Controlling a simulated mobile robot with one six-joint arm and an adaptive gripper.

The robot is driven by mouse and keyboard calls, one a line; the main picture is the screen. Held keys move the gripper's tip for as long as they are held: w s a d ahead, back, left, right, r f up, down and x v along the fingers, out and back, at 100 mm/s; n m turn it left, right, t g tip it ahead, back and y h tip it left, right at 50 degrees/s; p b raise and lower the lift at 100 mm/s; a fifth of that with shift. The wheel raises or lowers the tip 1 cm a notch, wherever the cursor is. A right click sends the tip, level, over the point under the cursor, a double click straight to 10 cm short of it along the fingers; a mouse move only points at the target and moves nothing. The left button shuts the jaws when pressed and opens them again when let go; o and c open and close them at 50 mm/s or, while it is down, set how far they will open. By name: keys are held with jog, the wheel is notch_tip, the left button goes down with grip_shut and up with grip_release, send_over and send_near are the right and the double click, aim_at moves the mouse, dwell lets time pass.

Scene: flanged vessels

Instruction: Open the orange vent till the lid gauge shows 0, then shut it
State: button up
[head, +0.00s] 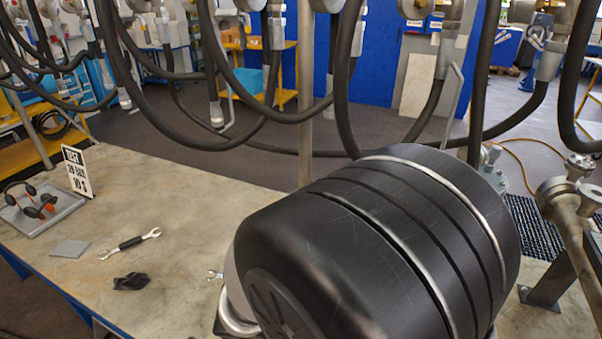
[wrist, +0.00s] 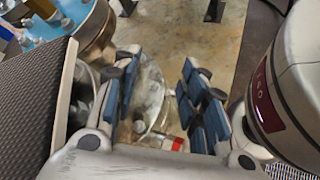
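I cannot make out the orange vent or the lid gauge in either view. My gripper (wrist: 160,85) is open in the wrist view, its two blue-padded fingers apart with no thing clearly held. A shiny round metal part (wrist: 150,95) shows between and below the fingers; I cannot tell whether it touches them. A small red and white part (wrist: 173,143) lies just below it. A blue flanged surface (wrist: 38,48) with several bolts is at the upper left, beside a brass-coloured fitting (wrist: 97,30). In the head view my own black arm hides the area around my gripper.
The worktop (head: 180,200) carries a test sign (head: 77,171), a tray (head: 62,206) with ear defenders, a wrench (head: 130,243), a black knob-like piece (head: 131,281) and a grey square (head: 70,249). Black hoses (head: 150,115) hang low above. Metal pipework (head: 565,215) stands at the right.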

jog(key=s+a+f+n+t+y+p, duration=0.1)
jog(key=a+f+n+t+y+p, duration=0.25)
jog(key=a+f+n+t, duration=0.55)
jog(key=a+f+n+t+y+p, duration=0.35)
jog(key=a+n+t+y, duration=0.2)
jog(key=a+n, duration=0.65)
jog(key=shift+m+t, duration=0.3)
jog(key=shift+t, duration=0.05)
jog(key=w, duration=0.5)
jog(key=w+d+b, duration=0.1)
jog(key=w, duration=0.5)
jog(key=w+b, duration=0.1)
jog(key=w, duration=0.5)
jog(key=shift+d+f, duration=0.35)
jog(key=shift+d, duration=0.05)
jog(key=shift+s, duration=0.1)
grip_shut()
